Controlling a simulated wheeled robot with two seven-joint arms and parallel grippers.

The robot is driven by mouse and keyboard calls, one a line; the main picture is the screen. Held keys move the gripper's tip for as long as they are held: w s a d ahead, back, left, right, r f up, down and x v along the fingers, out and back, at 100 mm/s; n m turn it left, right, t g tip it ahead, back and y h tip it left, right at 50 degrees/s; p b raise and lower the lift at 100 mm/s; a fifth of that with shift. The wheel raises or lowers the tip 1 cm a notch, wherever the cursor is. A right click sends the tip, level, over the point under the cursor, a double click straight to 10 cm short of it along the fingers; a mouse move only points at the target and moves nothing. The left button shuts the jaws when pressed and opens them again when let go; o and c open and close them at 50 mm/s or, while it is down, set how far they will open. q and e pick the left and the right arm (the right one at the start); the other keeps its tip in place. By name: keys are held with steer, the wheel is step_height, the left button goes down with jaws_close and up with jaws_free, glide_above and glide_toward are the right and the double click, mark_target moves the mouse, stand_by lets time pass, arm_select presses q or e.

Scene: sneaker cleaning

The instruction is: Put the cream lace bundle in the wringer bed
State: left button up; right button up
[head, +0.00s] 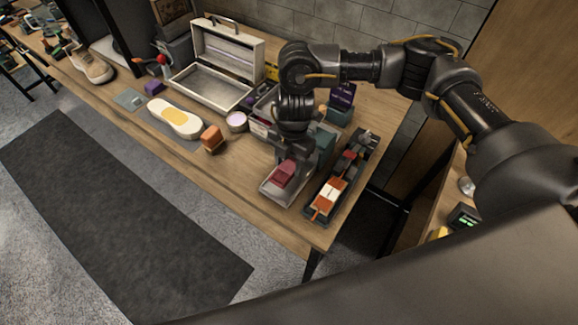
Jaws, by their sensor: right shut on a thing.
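My right arm reaches in from the right, and its gripper (291,150) points down over the right end of the workbench. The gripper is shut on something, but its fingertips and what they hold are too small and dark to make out. I cannot pick out the cream lace bundle. Just below the gripper is a grey tray-like bed (270,187) with a maroon block (283,174) on it; it may be the wringer bed, but I cannot tell for sure. My left gripper is out of view.
A dark narrow tray (313,212) with orange and white pieces stands right of the grey bed. An open white case (232,50), a cream sole with a yellow patch (176,117), an orange block (212,139) and a round tin (237,121) stand leftward. The front table strip is clear.

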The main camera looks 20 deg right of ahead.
mark_target(290, 163)
steer(key=shift+w+d+f, duration=0.1)
steer(key=shift+w+f, duration=0.1)
steer(key=shift+f, duration=1.6)
steer(key=shift+f, duration=0.2)
steer(key=o, duration=1)
steer(key=shift+o, duration=0.2)
steer(key=r, duration=0.8)
steer(key=w+d+r+b, duration=0.1)
steer(key=r, duration=0.3)
steer(key=shift+r, duration=0.2)
steer(key=shift+r, duration=0.1)
